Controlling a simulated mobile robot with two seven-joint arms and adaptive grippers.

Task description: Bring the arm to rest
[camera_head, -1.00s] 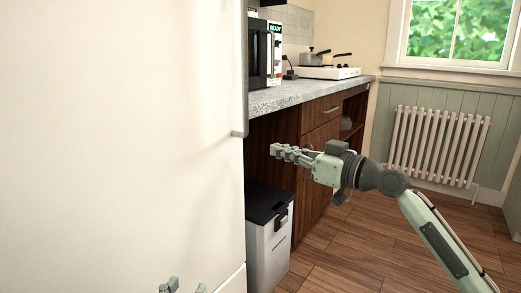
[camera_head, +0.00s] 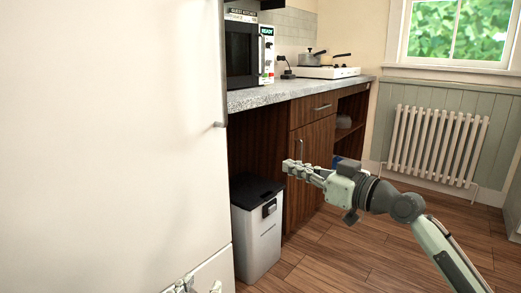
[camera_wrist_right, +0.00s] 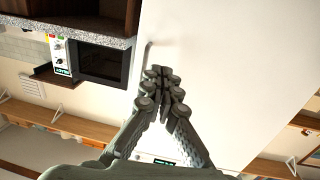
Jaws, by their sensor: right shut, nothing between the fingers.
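My right gripper (camera_head: 287,167) reaches in from the lower right of the head view. Its fingers are shut with nothing between them, and they point left toward the wooden cabinets. In the right wrist view its closed fingers (camera_wrist_right: 164,78) show in front of the white fridge (camera_wrist_right: 215,60). My left gripper (camera_head: 198,286) shows only at its fingertips, at the bottom edge of the head view before the fridge. Its tips stand apart with a gap between them; the rest of that arm is out of frame.
The large white fridge (camera_head: 110,130) fills the left. A grey-white bin with a black lid (camera_head: 258,235) stands under the counter (camera_head: 290,90). A microwave (camera_head: 242,55) and a white stove (camera_head: 325,72) are on it. A radiator (camera_head: 435,145) is at right; wood floor is open.

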